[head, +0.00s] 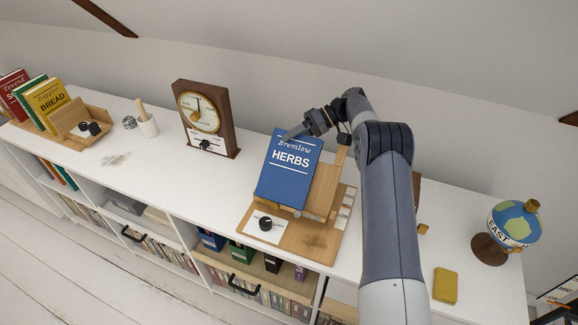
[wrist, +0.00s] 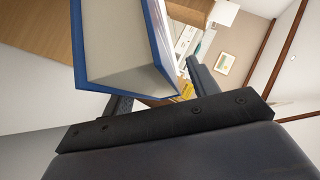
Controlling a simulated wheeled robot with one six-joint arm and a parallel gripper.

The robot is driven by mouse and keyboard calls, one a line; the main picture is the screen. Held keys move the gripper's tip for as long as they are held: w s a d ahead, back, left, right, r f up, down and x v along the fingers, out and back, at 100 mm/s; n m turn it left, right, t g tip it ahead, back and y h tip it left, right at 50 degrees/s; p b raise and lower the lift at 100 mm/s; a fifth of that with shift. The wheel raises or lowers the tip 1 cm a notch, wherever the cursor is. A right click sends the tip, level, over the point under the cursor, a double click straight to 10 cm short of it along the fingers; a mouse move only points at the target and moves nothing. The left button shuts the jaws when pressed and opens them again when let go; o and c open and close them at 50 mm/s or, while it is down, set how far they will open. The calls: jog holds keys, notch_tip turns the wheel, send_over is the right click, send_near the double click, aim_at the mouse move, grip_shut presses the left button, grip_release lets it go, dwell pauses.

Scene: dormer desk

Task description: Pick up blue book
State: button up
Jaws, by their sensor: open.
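The blue book (head: 289,172), titled HERBS, leans on a wooden stand (head: 323,192) on the white cabinet top, its cover facing forward. My gripper (head: 298,134) is at the book's top edge, coming in from the right. In the wrist view the book (wrist: 84,45) shows its pale page edges and blue covers close ahead of my open gripper (wrist: 155,84). One finger is at the book's right; the other is partly hidden behind the book's lower edge. Whether either finger touches the book I cannot tell.
A clock (head: 205,118) stands left of the stand, and a white cup (head: 147,126) farther left. More books (head: 50,99) lean on another stand at far left. A globe (head: 514,225) and a yellow block (head: 445,286) are at right. The cabinet top between clock and stand is clear.

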jog(key=shift+s+a+f, duration=0.15)
jog(key=shift+a+f, duration=0.15)
jog(key=shift+a, duration=0.2)
jog(key=shift+c, duration=0.6)
grip_shut()
